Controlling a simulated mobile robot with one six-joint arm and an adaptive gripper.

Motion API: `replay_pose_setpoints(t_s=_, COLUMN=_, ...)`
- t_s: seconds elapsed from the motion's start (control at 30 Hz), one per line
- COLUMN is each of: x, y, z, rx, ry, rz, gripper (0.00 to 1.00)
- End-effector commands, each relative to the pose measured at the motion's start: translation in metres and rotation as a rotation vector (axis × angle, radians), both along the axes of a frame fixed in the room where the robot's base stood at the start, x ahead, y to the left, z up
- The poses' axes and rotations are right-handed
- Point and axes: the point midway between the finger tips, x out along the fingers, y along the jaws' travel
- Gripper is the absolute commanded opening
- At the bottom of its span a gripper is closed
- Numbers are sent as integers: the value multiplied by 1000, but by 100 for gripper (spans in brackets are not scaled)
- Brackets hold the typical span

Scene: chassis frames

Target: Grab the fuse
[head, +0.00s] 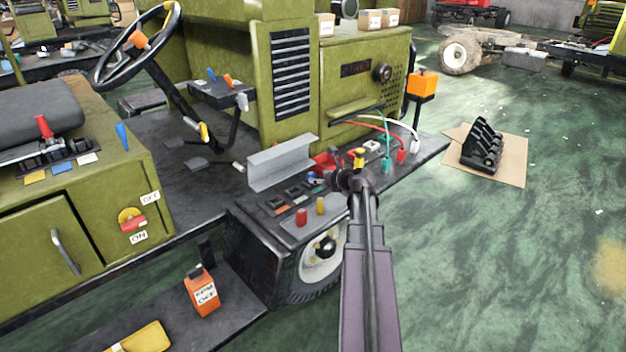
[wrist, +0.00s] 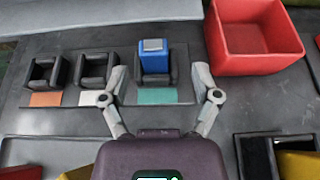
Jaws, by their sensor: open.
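The fuse, a blue block (wrist: 153,48) with a pale top edge, sits upright in a black socket (wrist: 154,77) above a green label in the wrist view. In the head view a small blue spot that looks like it (head: 312,176) shows just left of my gripper (head: 352,180). My gripper (wrist: 160,72) is open in the wrist view, with one finger on either side of the socket. Visible gaps separate both fingers from the fuse, and nothing is held. How high the fingertips are above the panel is hard to tell.
Two empty black sockets (wrist: 45,73) (wrist: 97,70) stand left of the fuse. A red open box (wrist: 252,37) is close by at the upper right. Black and yellow pieces (wrist: 297,165) lie at lower right. An upright grey metal plate (head: 283,162) stands behind the sockets.

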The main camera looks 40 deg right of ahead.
Motion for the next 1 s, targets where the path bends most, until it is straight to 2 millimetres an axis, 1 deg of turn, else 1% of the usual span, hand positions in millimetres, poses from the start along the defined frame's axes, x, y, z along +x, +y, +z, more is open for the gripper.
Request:
replay_pose_setpoints(t_s=0.13, x=3, y=1, z=-2, rx=0, ry=0, rz=1, gripper=80)
replay_pose_setpoints(t_s=0.23, x=9, y=2, z=-5, rx=-1, ry=0, rz=1, gripper=80)
replay_pose_setpoints(t_s=0.43, x=30, y=8, z=-14, rx=1, ry=0, rz=3, gripper=80)
replay_pose_setpoints(t_s=0.6, x=45, y=9, z=-19, rx=1, ry=-1, rz=3, gripper=80)
replay_pose_setpoints(t_s=0.73, x=49, y=10, z=-20, rx=1, ry=-1, rz=4, gripper=80)
replay_pose_setpoints(t_s=1.0, x=48, y=10, z=-19, rx=2, ry=-1, rz=4, gripper=80)
